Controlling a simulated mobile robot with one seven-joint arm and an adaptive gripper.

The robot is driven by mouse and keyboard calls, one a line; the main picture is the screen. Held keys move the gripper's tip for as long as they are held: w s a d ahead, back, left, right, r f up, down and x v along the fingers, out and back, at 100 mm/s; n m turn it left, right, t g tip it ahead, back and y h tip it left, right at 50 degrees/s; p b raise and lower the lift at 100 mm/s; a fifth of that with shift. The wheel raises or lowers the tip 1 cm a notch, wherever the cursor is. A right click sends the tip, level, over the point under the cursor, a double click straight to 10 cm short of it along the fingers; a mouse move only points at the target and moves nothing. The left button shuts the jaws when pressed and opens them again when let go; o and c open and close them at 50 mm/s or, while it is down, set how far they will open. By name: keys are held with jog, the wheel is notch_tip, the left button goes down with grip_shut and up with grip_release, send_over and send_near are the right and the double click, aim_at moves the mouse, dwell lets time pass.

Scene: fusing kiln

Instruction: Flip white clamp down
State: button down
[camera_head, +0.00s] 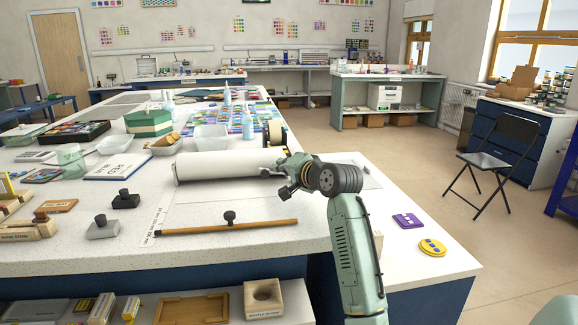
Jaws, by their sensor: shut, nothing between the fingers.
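My gripper (283,188) is at the right end of a large white roll (225,164) on the white worktop, and it points left. It looks shut and empty. I cannot tell whether it touches the roll. I cannot make out a white clamp for certain in this view. My wrist and forearm hide part of the worktop behind them.
A wooden rod (240,227) with a dark knob lies in front of the roll. A green box (149,122), clear trays and a book (118,166) crowd the left. A purple piece (408,221) and yellow disc (432,247) lie right. A folding chair (498,150) stands on open floor.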

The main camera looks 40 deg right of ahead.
jog(key=shift+w+d+f, duration=0.1)
jog(key=shift+w+f, duration=0.1)
jog(key=shift+w, duration=0.4)
jog(key=shift+r, duration=0.1)
jog(key=shift+w+a+r+p, duration=0.1)
jog(key=shift+w+a+p, duration=0.1)
jog(key=shift+p, duration=0.3)
jog(key=shift+a+n+p, duration=0.1)
jog(key=shift+n+p, duration=0.2)
jog(key=shift+p, duration=0.05)
jog(key=shift+f+n+g+h, duration=0.3)
jog(key=shift+f+n+g, duration=0.3)
jog(key=shift+f, duration=0.25)
jog(key=shift+r+p, duration=0.15)
jog(key=shift+p, duration=0.25)
jog(key=shift+r+p, duration=0.7)
